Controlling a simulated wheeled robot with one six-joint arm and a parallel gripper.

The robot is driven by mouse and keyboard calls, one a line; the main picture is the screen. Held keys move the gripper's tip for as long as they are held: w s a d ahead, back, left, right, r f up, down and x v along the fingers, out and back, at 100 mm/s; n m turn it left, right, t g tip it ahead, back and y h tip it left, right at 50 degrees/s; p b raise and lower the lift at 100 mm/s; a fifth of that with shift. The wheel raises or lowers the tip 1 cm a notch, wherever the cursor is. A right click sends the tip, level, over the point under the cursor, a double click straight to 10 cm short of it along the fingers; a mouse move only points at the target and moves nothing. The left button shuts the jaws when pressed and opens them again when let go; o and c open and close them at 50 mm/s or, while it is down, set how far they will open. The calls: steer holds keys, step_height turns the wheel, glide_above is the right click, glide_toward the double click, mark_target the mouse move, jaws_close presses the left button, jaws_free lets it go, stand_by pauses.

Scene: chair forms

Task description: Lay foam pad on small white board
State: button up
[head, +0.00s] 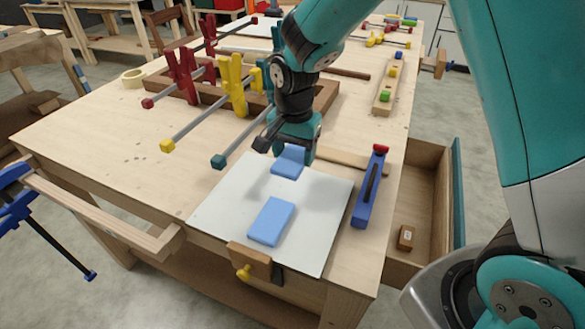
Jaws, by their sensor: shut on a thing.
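A white board (222,207) lies flat on the front of the wooden workbench. One blue foam pad (272,221) lies flat on the middle of its near part. My gripper (291,149) points down over the far part of the board. It is shut on a second blue foam pad (288,165), whose top is partly hidden by the gripper. I cannot tell how high this pad is above the board.
A blue plane (369,190) stands right of the board. Red, yellow and teal clamps (232,86) lie behind it at left. A drawer (425,190) stands open at right with a small brown block (406,237). Bare bench lies left.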

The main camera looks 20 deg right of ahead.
glide_above(294, 186)
step_height(294, 186, down, 5)
steer(key=shift+f, duration=0.2)
steer(key=shift+f, duration=0.6)
steer(key=o, duration=0.9)
